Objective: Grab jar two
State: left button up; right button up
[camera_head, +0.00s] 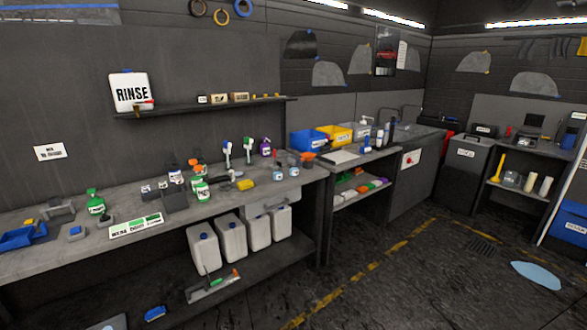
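Two small grey jars with pale labels stand side by side near the right end of the long workbench (110,262): a left jar (278,174) and a right jar (294,171). Their label writing is too small to read, so I cannot tell which is jar two. Darker small items stand right behind them. Neither of my grippers is in view.
White jugs (232,238) stand on the shelf below. A blue bin (307,140) is behind right. The floor (400,285) at right is mostly clear.

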aim_at(294, 167)
jog(key=i+l+u, duration=0.1)
jog(key=i+l, duration=0.5)
jog(key=l, duration=0.15)
jog(key=i+l+u, duration=0.15)
jog(key=i+l, duration=0.15)
jog(key=i+l+u, duration=0.1)
jog(key=i+l, duration=0.2)
jog(key=l, duration=0.2)
